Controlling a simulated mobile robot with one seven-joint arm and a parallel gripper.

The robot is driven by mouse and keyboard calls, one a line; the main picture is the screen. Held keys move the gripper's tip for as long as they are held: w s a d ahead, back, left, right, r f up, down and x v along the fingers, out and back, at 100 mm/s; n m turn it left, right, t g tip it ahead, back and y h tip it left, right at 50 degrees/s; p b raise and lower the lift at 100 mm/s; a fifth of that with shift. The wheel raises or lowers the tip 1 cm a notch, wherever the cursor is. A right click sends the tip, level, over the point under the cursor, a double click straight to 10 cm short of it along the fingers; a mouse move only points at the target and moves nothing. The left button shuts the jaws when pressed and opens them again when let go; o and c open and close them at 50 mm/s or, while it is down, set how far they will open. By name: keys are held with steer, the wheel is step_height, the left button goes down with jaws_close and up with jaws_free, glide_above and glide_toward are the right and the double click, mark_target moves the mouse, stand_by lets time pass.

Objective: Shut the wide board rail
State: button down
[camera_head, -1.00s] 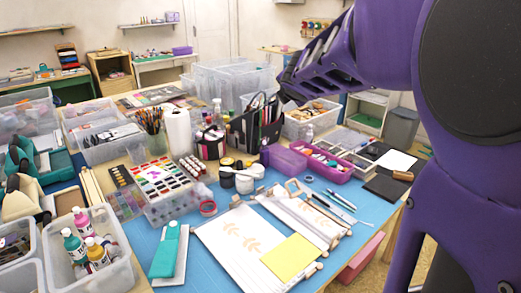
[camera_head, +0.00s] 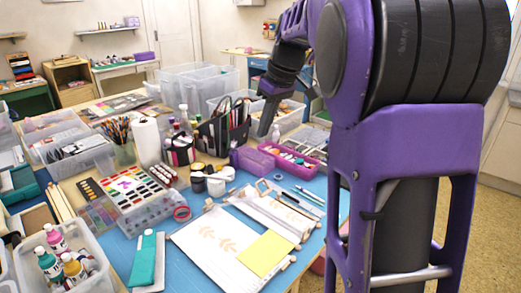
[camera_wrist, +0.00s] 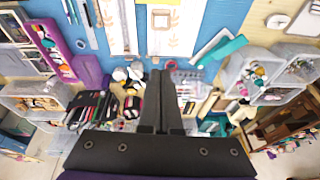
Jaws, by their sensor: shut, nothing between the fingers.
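A wide white board (camera_head: 188,240) with pale orange leaf prints lies on the blue mat, partly under a yellow sheet (camera_head: 265,253). Small wooden pieces show at its ends; whether its rail is open or shut is too small to tell. Pale boards with leaf prints (camera_wrist: 178,32) show at the top of the wrist view. My gripper (camera_head: 264,132) is shut and empty, above the table's far part, apart from the boards; its fingers show in the wrist view (camera_wrist: 161,74).
A red tape ring (camera_head: 182,213), white pots (camera_head: 216,186) and a black caddy (camera_head: 222,130) stand behind. A purple tray (camera_head: 290,160) is at the far right. Pens (camera_head: 308,195) lie right of the boards.

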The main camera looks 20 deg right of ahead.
steer(key=b, duration=0.1)
glide_above(261, 181)
steer(key=w, duration=0.2)
step_height(261, 181, down, 8)
steer(key=f, duration=0.1)
steer(key=s+f, duration=0.1)
steer(key=f, duration=0.1)
steer(key=shift+s+a+f, duration=0.15)
steer(key=shift+s+f, duration=0.3)
steer(key=shift+f, duration=0.25)
steer(key=shift+f+b, duration=0.15)
steer(key=shift+b, duration=0.15)
